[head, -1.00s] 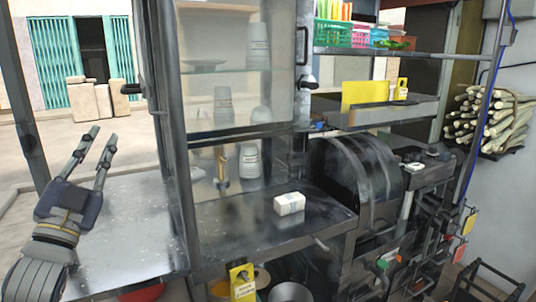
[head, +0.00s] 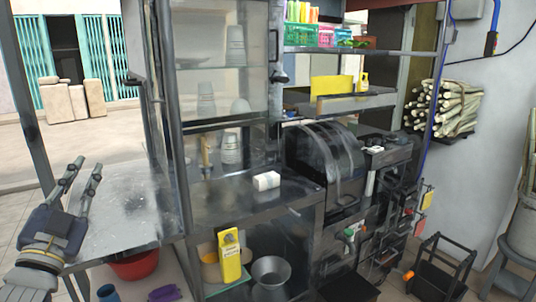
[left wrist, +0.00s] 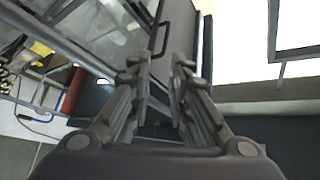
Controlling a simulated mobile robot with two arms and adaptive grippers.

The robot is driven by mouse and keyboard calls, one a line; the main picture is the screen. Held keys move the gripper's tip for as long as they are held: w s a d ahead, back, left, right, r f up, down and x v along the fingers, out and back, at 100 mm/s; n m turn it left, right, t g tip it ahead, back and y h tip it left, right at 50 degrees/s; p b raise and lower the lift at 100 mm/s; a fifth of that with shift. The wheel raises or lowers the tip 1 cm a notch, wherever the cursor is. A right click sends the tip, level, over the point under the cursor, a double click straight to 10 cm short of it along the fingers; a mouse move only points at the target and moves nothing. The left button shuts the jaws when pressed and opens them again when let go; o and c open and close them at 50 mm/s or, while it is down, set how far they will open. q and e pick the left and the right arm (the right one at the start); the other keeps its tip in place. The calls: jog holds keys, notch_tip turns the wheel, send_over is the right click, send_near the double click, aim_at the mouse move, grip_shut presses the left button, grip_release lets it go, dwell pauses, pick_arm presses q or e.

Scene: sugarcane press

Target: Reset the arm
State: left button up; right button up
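My left gripper (head: 86,170) is at the left edge of the head view, over the left end of the metal counter (head: 125,215). Its two dark fingers point up and away, with a gap between them. In the left wrist view the left gripper (left wrist: 160,75) shows the same gap, with nothing between the fingers. My right arm and gripper do not show in any view.
A glass cabinet (head: 207,100) with stacked cups stands right of my left gripper. A white block (head: 266,181) lies on its metal shelf. The dark press (head: 325,160) is further right.

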pick_arm(q)
jog(key=s+d+f+n+g, duration=0.1)
jog(key=s+d+f+g, duration=0.15)
jog(key=f, duration=0.75)
jog(key=s+d+f+n+g, duration=0.1)
jog(key=f+g, duration=0.3)
jog(key=f, duration=0.5)
jog(key=s+d+f+n+g, duration=0.1)
jog(key=s+d+f+g, duration=0.15)
jog(key=f, duration=0.75)
jog(key=s+d+f+n+g+h, duration=0.1)
jog(key=s+d+f+g, duration=0.25)
jog(key=s+f, duration=0.35)
jog(key=s+d+f+g, duration=0.2)
jog(key=s+f+g, duration=0.3)
jog(key=s, duration=0.4)
jog(key=s+d+f+n+g+h, duration=0.1)
jog(key=s+d+f+g, duration=0.15)
jog(key=s+f, duration=0.5)
notch_tip(320, 180, down, 23)
jog(key=s+p, duration=0.1)
jog(key=s+a+f+g+p, duration=0.1)
jog(key=s+a+f+g, duration=0.1)
jog(key=s+f, duration=1.4)
jog(key=shift+s+a, duration=0.3)
jog(key=shift+s, duration=0.45)
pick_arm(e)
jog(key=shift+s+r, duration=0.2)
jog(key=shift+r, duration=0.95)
